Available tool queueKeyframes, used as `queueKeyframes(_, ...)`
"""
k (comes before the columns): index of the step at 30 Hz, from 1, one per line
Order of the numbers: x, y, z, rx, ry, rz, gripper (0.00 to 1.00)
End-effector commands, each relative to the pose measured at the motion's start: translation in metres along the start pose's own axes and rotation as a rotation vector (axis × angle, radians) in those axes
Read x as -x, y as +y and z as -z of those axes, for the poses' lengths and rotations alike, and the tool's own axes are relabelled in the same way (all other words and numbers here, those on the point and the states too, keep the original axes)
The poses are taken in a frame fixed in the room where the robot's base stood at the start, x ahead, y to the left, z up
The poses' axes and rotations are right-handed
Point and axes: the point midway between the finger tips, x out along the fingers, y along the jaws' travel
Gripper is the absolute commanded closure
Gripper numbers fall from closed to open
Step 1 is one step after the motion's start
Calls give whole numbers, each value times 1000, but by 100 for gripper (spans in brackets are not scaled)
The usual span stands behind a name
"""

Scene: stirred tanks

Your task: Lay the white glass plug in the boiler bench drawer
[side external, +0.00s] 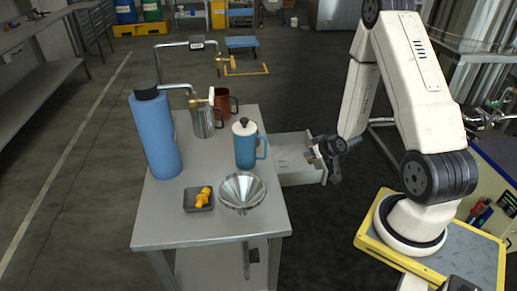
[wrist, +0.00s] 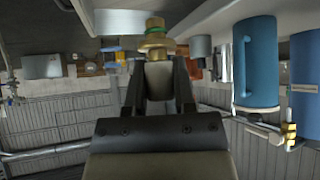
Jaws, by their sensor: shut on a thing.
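My gripper (side external: 318,156) is at the right end of the open drawer (side external: 298,178), which sticks out from the right side of the bench. It is shut on a small piece with brass-coloured parts, which I take to be the white glass plug (side external: 310,155). In the wrist view the piece (wrist: 154,38) stands out beyond the fingertips (wrist: 158,75), with a brass nut, a greenish band and a pale part between the fingers. The drawer's pale floor shows bare to the left of my gripper. How far the plug is above the drawer is hard to tell.

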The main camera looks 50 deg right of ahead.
Motion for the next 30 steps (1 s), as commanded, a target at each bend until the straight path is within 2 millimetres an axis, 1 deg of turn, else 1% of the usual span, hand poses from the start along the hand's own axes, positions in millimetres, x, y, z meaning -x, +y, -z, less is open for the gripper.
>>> queueKeyframes(1,3,3,-6,-10,-1,-9,100)
queueKeyframes(4,6,5,-11,-19,0,-19,100)
queueKeyframes(10,6,6,-12,-21,2,-21,100)
queueKeyframes(14,0,6,-10,-21,1,-20,100)
queueKeyframes(20,-22,9,-1,-21,1,-20,100)
queueKeyframes(30,-70,16,17,-20,2,-19,100)
